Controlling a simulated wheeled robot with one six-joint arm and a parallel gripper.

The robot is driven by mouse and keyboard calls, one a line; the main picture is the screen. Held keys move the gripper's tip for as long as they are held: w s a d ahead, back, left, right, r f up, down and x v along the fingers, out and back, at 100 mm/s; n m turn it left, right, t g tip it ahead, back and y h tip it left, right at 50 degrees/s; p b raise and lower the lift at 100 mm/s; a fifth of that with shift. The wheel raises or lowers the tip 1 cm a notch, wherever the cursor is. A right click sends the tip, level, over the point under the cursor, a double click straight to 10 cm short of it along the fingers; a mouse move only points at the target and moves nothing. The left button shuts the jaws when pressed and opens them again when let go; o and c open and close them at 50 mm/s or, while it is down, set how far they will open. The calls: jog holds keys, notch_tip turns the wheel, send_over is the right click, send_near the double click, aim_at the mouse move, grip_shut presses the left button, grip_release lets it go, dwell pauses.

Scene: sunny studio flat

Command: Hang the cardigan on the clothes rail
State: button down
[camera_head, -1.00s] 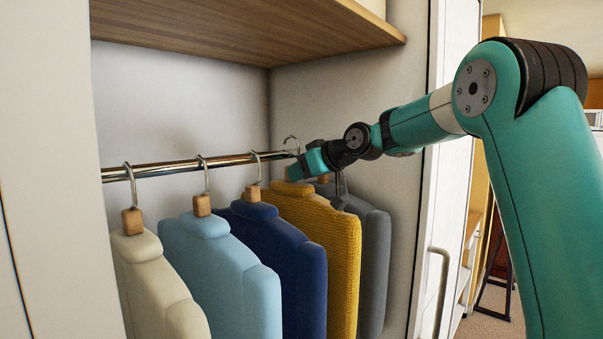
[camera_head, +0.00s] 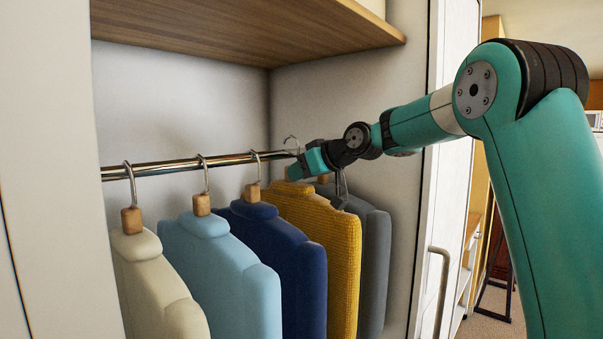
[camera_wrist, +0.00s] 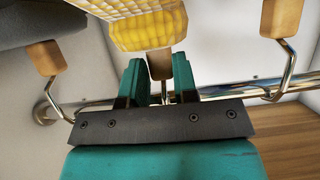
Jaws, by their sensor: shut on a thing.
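The mustard-yellow knitted cardigan (camera_head: 325,240) hangs upright from a hanger between the navy and grey garments. My gripper (camera_head: 303,166) is at the top of it, close to the clothes rail (camera_head: 165,170). In the wrist view my gripper (camera_wrist: 158,84) is shut on the wooden neck of the hanger (camera_wrist: 160,63), just by the yellow collar (camera_wrist: 145,33). The hanger's metal hook (camera_head: 291,141) shows by the rail's far end, its top a little above the rail. I cannot tell if the hook bears on the rail.
Cream (camera_head: 155,280), light blue (camera_head: 225,275), navy (camera_head: 290,265) and grey (camera_head: 375,265) garments hang beside it. A wooden shelf (camera_head: 240,30) is above. The wardrobe's side wall (camera_head: 365,110) is close on the right, with an open door and handle (camera_head: 438,285) beyond.

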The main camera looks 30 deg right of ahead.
jog(key=shift+f+b, duration=0.8)
jog(key=shift+b, duration=0.05)
jog(key=shift+f+b, duration=0.5)
jog(key=shift+b, duration=0.05)
dwell(0.4)
jog(key=c, duration=0.8)
grip_release()
jog(key=shift+f, duration=0.1)
